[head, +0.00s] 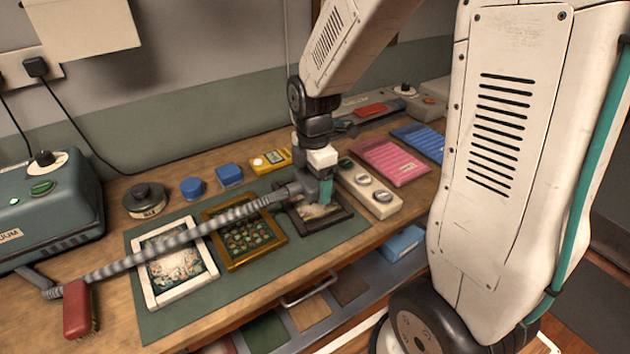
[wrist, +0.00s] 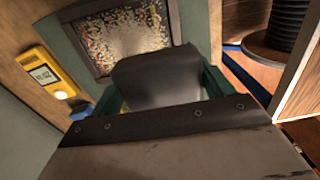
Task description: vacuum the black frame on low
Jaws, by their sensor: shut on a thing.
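The black frame (head: 340,222) lies on the green mat, at the right of a row of three frames. Its speckled picture also shows in the wrist view (wrist: 130,38). My gripper (head: 322,190) is over this frame, shut on the grey vacuum nozzle (head: 297,190); in the wrist view the dark nozzle (wrist: 155,78) sits between teal fingers and covers the picture's lower part. I cannot tell whether the nozzle touches the picture. The ribbed hose (head: 180,232) runs left from the nozzle. The teal vacuum (head: 50,205) has a knob and a green button; its setting is too small to read.
A white frame (head: 150,290) and a gold-brown frame (head: 237,262) lie left, under the hose. A red brush (head: 77,308) is at front left. A cream box with knobs (head: 365,187) and pink pad (head: 390,160) stand right. A yellow device (head: 271,160) is behind.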

